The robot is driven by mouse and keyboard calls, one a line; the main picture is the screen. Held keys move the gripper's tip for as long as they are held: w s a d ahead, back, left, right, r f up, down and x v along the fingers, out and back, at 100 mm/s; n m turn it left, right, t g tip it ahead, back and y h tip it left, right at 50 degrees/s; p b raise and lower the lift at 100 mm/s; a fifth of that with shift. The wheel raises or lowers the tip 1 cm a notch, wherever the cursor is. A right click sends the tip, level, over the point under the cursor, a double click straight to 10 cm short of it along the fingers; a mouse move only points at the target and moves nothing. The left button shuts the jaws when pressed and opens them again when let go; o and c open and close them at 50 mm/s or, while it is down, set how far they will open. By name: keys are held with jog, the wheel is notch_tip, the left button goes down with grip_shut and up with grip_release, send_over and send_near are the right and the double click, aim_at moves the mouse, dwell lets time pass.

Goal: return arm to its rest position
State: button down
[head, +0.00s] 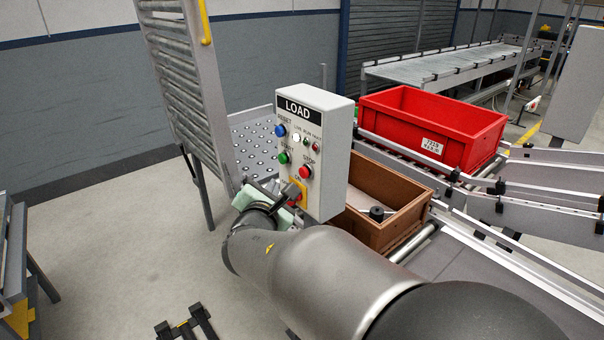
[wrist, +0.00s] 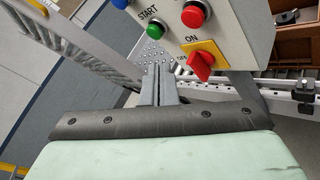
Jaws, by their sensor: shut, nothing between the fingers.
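My gripper (wrist: 158,70) is shut and empty. In the wrist view its fingers point at the lower left of the grey LOAD control box (head: 331,140), left of the red rotary switch on its yellow plate (wrist: 203,54). The word ON shows above the switch, and the red handle is tilted. In the head view my gripper (head: 283,196) is close in front of the box's lower part and partly covers the switch plate (head: 300,183). Whether it touches the box I cannot tell. My arm reaches in from the bottom right.
A brown crate (head: 404,194) with a dark round part inside stands right of the box. A red crate (head: 434,125) sits behind it on the conveyor (head: 530,155). A slatted metal frame (head: 180,90) rises at left. Open floor (head: 110,235) lies left of my arm.

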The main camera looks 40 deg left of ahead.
dwell(0.4)
